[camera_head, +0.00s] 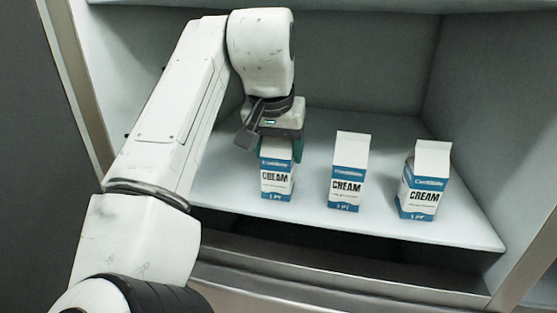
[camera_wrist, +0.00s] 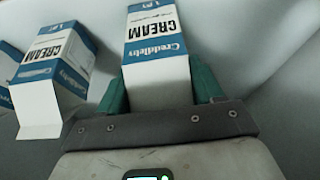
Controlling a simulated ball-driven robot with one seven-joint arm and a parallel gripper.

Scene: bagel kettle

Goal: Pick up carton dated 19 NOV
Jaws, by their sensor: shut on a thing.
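Three white and blue cream cartons stand in a row on a shelf (camera_head: 240,205). My gripper (camera_head: 280,150) is over the left carton (camera_head: 277,181) from above, shut on its upper part. In the wrist view this carton (camera_wrist: 157,60) sits between the two green fingers of my gripper (camera_wrist: 160,90). The middle carton (camera_head: 346,180) and the right carton (camera_head: 424,185) stand apart from it. The middle carton also shows in the wrist view (camera_wrist: 50,75). No date is readable on any carton, so I cannot tell which is dated 19 NOV.
The shelf is inside a pale cabinet with a side wall (camera_head: 490,100) at the right and a back wall (camera_head: 360,70). A metal edge (camera_head: 340,272) runs below the shelf front. Free room lies between the cartons and behind them.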

